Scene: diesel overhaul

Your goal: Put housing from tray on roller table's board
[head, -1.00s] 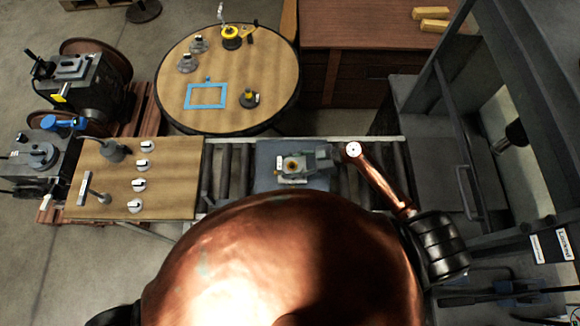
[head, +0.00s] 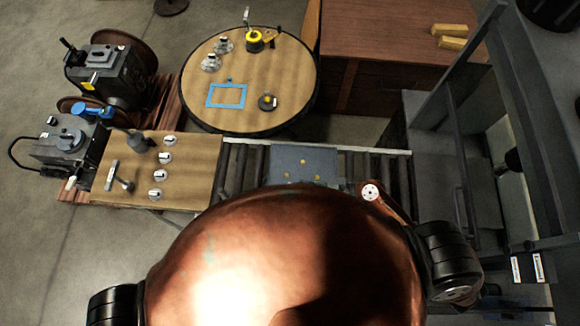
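The blue-grey tray (head: 322,155) lies on the roller table (head: 375,163) and shows only small yellow spots on its bare surface. Its near edge is hidden by my copper-coloured body. The housing is not in sight. The wooden board (head: 205,150) covers the left end of the roller table. It carries several small white-topped parts (head: 167,157), a dark knobbed part (head: 139,142) and a grey T-shaped part (head: 116,176). My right arm shows at the right of the tray, but its gripper is hidden. My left gripper is not in view either.
A round table (head: 260,85) behind the rollers holds a blue frame (head: 227,95), a yellow-and-black item (head: 256,40) and small parts. Machines (head: 112,77) stand on a pallet at left. A grey metal frame (head: 455,75) stands at right. Rollers between board and tray are clear.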

